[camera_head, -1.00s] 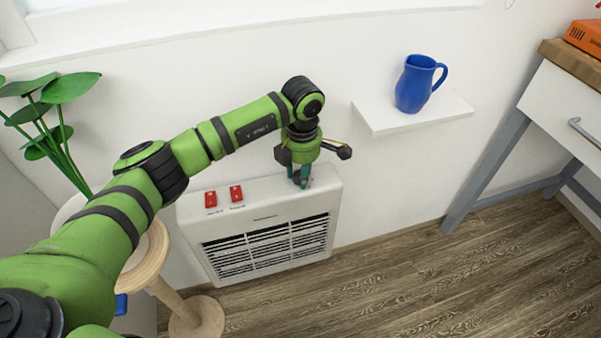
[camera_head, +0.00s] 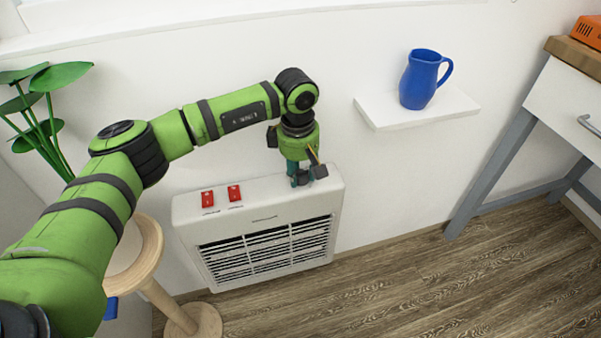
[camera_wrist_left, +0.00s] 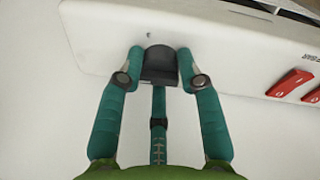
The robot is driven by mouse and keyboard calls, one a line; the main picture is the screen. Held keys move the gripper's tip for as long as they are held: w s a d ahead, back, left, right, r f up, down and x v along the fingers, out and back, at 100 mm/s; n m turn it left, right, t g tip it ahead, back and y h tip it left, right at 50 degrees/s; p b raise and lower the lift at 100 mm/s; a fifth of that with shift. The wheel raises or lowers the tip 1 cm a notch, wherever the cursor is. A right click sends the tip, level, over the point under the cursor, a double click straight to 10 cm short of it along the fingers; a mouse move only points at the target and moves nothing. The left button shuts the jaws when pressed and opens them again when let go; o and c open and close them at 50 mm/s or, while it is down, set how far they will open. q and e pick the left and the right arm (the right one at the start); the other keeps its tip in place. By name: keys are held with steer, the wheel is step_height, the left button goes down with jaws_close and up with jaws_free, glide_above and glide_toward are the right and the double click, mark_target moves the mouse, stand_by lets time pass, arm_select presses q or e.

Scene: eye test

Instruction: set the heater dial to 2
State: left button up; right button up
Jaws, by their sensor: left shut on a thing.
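The white heater (camera_head: 262,240) stands against the wall, with a slatted front grille. Its dark dial (camera_wrist_left: 160,62) is on the top panel at the right end in the head view, mostly hidden there by my gripper. My left gripper (camera_head: 299,179) points down at that end. In the left wrist view its teal fingers lie on both sides of the dial, shut on it. A small mark shows on the panel beside the dial; I cannot read the dial's setting. My right gripper is not in view.
Two red switches (camera_head: 221,195) sit on the heater's top left. A blue jug (camera_head: 418,80) stands on a white wall shelf (camera_head: 420,112) at upper right. A wooden stand (camera_head: 150,245) and a plant (camera_head: 40,110) are at left. The floor at right is clear.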

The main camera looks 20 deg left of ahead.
mark_target(299, 177)
arm_select(q)
steer(key=shift+d+m, duration=0.15)
steer(key=shift+m, duration=0.85)
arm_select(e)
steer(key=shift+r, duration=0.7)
arm_select(q)
steer(key=shift+s, duration=0.1)
steer(key=o, duration=1.2)
steer(key=shift+c, duration=0.2)
steer(key=shift+r, duration=0.1)
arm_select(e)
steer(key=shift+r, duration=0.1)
arm_select(q)
steer(key=shift+r, duration=0.35)
step_height(299, 177, up, 11)
steer(key=shift+s+a, duration=0.2)
steer(key=shift+s, duration=0.05)
